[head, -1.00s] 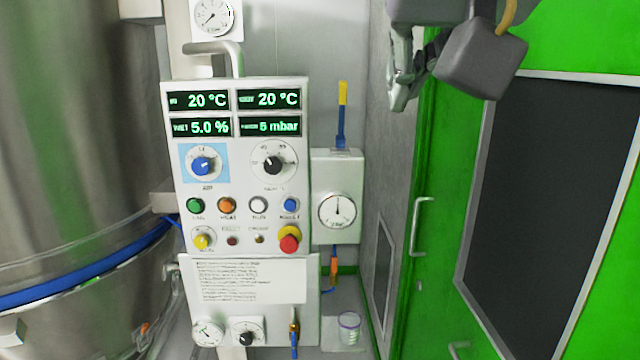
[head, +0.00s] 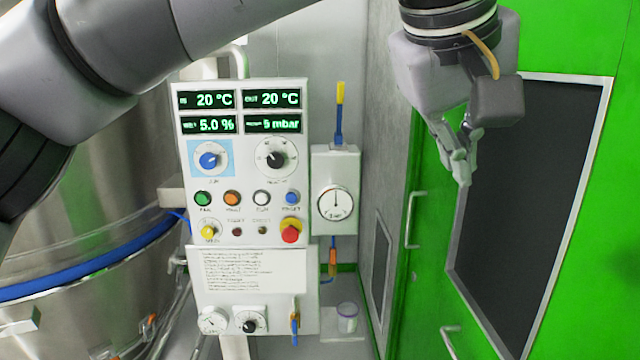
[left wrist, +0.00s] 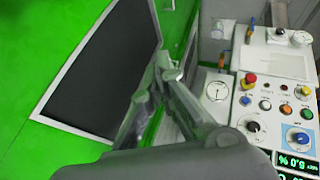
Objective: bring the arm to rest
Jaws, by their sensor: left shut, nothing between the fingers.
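My left gripper (head: 460,168) hangs at the upper right in the head view, in front of the green door. Its fingers point down and are closed with nothing between them. My left arm comes in from the left and crosses the top of the view. In the left wrist view the fingertips (left wrist: 167,72) show near the middle, apart from the control panel. The white control panel (head: 250,215) stands left of the gripper and below the arm. My right gripper is in neither view.
A green door (head: 430,250) with a dark window (head: 520,200) and a handle (head: 414,219) fills the right side. A steel vessel (head: 90,270) with a blue band stands at the left. A gauge box (head: 335,175) is beside the panel. A small white cup (head: 347,318) sits low behind.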

